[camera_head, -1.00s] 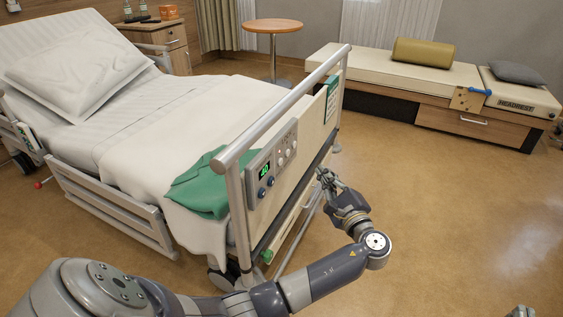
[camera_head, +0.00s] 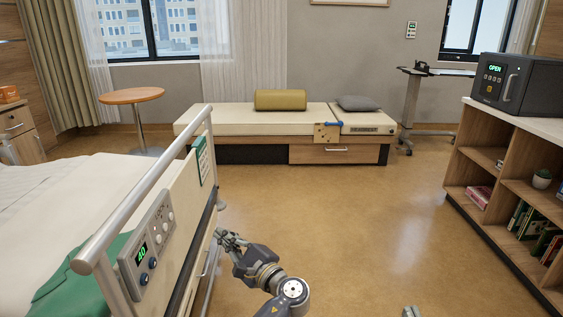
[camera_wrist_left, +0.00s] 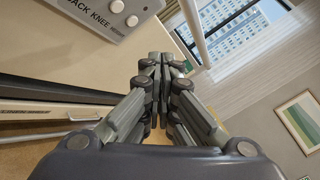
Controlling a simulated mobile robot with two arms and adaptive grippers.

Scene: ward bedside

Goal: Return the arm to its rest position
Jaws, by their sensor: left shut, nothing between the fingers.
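My left gripper (camera_head: 222,238) is beside the outer face of the bed's footboard, low in the middle of the head view. Its dark grey arm comes up from the bottom edge. In the left wrist view the fingers (camera_wrist_left: 160,64) are closed together with nothing between them. The footboard's control panel (camera_head: 150,246) has a green display and several knobs; part of it also shows at the top left of the wrist view (camera_wrist_left: 112,12). A small grey tip, perhaps of my right gripper (camera_head: 411,312), shows at the bottom edge; its fingers are cut off.
The bed rail (camera_head: 150,190) runs close along the gripper's left. A bench (camera_head: 250,117) with an olive bolster (camera_head: 280,100) stands by the far wall. A shelf unit (camera_head: 480,150) bearing a dark safe (camera_head: 520,85) is on the right. The floor (camera_head: 350,215) between is clear.

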